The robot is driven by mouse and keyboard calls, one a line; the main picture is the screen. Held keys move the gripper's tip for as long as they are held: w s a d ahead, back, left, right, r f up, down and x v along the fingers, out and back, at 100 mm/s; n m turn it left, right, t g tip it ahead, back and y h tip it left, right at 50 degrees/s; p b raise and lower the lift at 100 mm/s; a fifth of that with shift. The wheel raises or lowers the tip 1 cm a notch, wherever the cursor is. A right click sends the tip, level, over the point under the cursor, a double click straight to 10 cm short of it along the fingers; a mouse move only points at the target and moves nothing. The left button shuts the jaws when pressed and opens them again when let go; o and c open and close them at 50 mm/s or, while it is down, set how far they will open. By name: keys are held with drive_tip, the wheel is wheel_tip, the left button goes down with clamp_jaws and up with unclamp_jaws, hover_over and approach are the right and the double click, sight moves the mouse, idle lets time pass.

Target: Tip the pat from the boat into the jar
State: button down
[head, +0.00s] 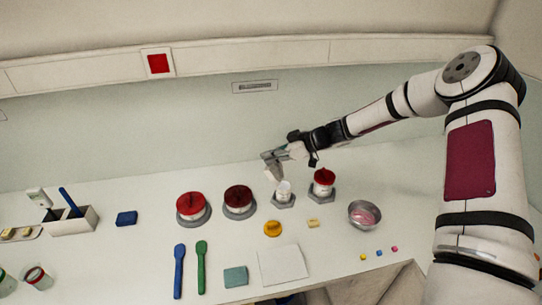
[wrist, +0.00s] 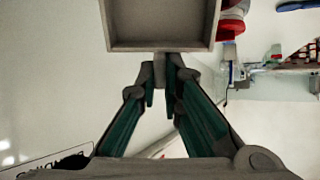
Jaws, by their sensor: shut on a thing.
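My gripper (wrist: 160,70) is shut on the edge of a grey square boat (wrist: 160,46), which fills the top of the wrist view. The visible face of the boat is plain grey with a raised rim, and no pat shows on it. In the head view, my gripper (head: 284,155) holds the boat (head: 270,155) tilted, above and slightly left of an open white jar (head: 284,188). The jar stands upright on a grey hexagonal base. A small pale yellow block (head: 313,223) lies on the counter right of the jar; I cannot tell whether it is the pat.
A yellow disc (head: 272,229), a steel bowl (head: 365,215) with pink contents, spatulas (head: 179,270) and a white sheet (head: 283,265) lie nearer.

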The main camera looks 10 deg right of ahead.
idle(0.3)
drive_tip(key=shift+r+p, duration=0.3)
drive_tip(key=shift+r, duration=1.2)
drive_tip(key=shift+w+a+r+g+h+b, duration=0.3)
drive_tip(key=shift+g+h+b, duration=0.2)
drive_tip(key=shift+h+b, duration=0.2)
drive_tip(key=h+b, duration=0.1)
drive_tip(key=r+g+h+b, duration=0.1)
drive_tip(key=b, duration=0.1)
drive_tip(key=a+g+h+b, duration=0.1)
drive_tip(key=shift+w+r+h, duration=0.3)
drive_tip(key=shift+r, duration=0.1)
drive_tip(key=r+g+h+b, duration=0.1)
drive_tip(key=h+b, duration=0.1)
drive_tip(key=a+r+g+h+b, duration=0.1)
drive_tip(key=h+b, duration=0.1)
drive_tip(key=b, duration=0.1)
drive_tip(key=shift+w+r+g+h, duration=0.15)
drive_tip(key=shift+r+g+h, duration=0.15)
drive_tip(key=shift+g+h, duration=0.1)
